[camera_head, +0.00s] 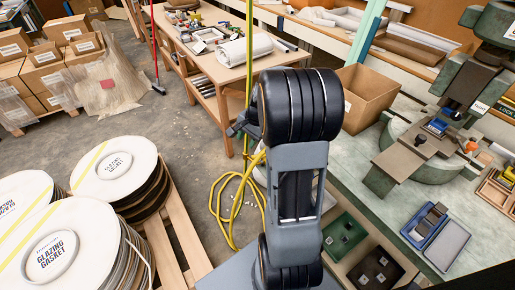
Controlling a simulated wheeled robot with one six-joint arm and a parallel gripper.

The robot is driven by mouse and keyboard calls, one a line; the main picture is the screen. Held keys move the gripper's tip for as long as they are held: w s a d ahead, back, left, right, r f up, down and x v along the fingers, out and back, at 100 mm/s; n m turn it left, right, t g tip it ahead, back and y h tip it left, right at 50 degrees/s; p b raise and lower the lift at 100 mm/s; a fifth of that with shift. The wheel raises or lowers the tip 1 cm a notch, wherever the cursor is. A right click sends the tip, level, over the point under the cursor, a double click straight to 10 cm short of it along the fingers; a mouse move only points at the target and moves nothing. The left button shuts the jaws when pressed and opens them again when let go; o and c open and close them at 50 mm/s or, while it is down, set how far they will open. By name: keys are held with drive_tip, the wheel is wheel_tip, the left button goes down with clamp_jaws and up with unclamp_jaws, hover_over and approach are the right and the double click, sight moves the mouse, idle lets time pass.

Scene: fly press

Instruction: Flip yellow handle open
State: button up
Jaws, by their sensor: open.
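I cannot make out a yellow handle for certain. The green fly press (425,168) stands on the bench at the right. It carries a small blue part (437,127), a black knob (420,140) and an orange knob (471,146). My arm rises through the middle of the picture. A dark piece of my gripper (240,126) shows at the left of the upper arm joint, well left of the press. The rest of the gripper is hidden behind the arm. It is open and nothing shows in it.
A yellow cable (233,205) hangs and coils on the floor behind my arm. A cardboard box (368,96), a blue tray (424,226) and dark bins lie around the press bench (385,215). Gasket reels (115,165) on a pallet stand left. Grey floor lies between.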

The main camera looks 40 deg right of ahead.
sight(258, 155)
drive_tip(key=d+f+m+t+y+p, duration=0.1)
drive_tip(key=d+f+m, duration=0.25)
drive_tip(key=d, duration=0.25)
drive_tip(key=d+f+m+p, duration=0.1)
drive_tip(key=d+f+m, duration=0.1)
drive_tip(key=d+m, duration=0.3)
drive_tip(key=shift+n, duration=0.55)
drive_tip(key=x, duration=0.8)
drive_tip(key=d+x, duration=0.1)
drive_tip(key=x, duration=0.4)
drive_tip(key=shift+w+d, duration=0.15)
drive_tip(key=shift+w, duration=0.25)
drive_tip(key=shift+w+f, duration=0.15)
drive_tip(key=shift+f, duration=0.35)
clamp_jaws()
